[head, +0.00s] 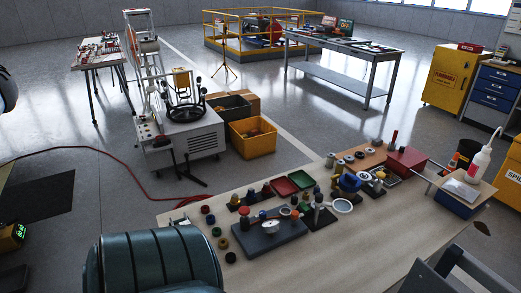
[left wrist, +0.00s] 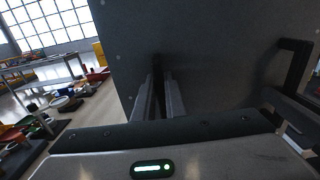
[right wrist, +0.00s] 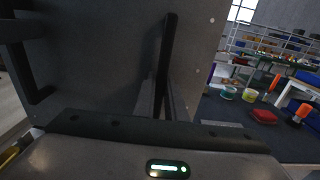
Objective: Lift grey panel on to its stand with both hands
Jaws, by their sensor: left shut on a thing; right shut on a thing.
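The grey panel (left wrist: 225,45) fills much of the left wrist view, and its flat face also fills the left of the right wrist view (right wrist: 95,75). It has two dark bar handles. My left gripper (left wrist: 162,90) is shut on one upright handle (left wrist: 157,75); the other handle (left wrist: 290,75) shows at the right there. My right gripper (right wrist: 160,95) is shut on its upright handle (right wrist: 168,50). I cannot tell which thing is the stand.
A workbench (head: 350,245) with small parts, trays and a white bottle (head: 478,165) is ahead in the head view. A red cable (head: 110,155) crosses the floor.

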